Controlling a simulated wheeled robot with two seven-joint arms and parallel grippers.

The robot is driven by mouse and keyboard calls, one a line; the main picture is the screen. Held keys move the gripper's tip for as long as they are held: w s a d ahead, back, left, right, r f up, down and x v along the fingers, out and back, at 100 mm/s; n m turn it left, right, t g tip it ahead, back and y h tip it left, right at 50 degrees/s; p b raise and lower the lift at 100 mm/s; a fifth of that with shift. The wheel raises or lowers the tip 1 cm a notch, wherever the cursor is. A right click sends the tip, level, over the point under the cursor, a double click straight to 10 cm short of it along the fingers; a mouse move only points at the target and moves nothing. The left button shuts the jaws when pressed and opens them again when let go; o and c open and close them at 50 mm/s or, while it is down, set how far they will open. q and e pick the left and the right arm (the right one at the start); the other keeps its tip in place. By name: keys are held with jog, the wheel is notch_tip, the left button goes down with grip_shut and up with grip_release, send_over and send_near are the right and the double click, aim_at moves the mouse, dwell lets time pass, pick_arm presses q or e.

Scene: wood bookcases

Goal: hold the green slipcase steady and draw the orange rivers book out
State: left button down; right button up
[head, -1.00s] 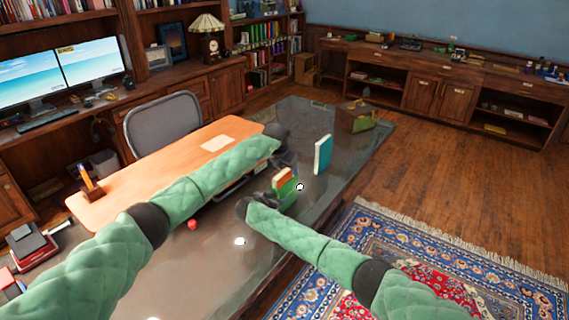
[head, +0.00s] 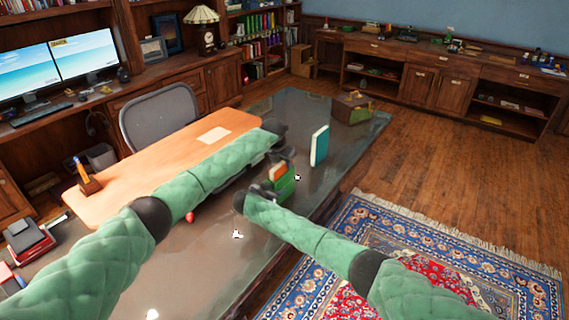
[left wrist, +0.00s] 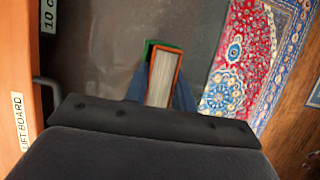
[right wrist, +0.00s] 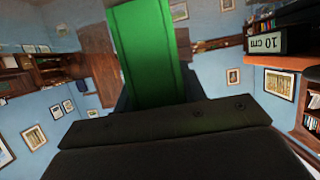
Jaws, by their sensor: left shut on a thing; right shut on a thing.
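The green slipcase (head: 285,187) stands on the glass desk top, with the orange rivers book (head: 277,172) at its top left in the head view. My left gripper (head: 281,158) comes down from above and is shut on the orange book. In the left wrist view the book (left wrist: 164,75) shows pale pages between orange covers, with a green slipcase edge (left wrist: 150,45) beside it. My right gripper (head: 266,187) is low at the slipcase's near side and shut on it. The slipcase's green face (right wrist: 150,50) fills the upper middle of the right wrist view. How deep the book sits is unclear.
A teal book (head: 319,146) stands upright to the right of the slipcase. A brown and green box (head: 352,107) sits at the desk's far end. An orange-brown board (head: 130,172) lies left, under my left arm. A small red object (head: 189,216) is near that arm.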

pick_arm(q)
jog(key=shift+r, duration=1.9)
jog(key=shift+r, duration=1.85)
jog(key=shift+r, duration=0.15)
jog(key=shift+r, duration=1.8)
jog(key=shift+r, duration=1.85)
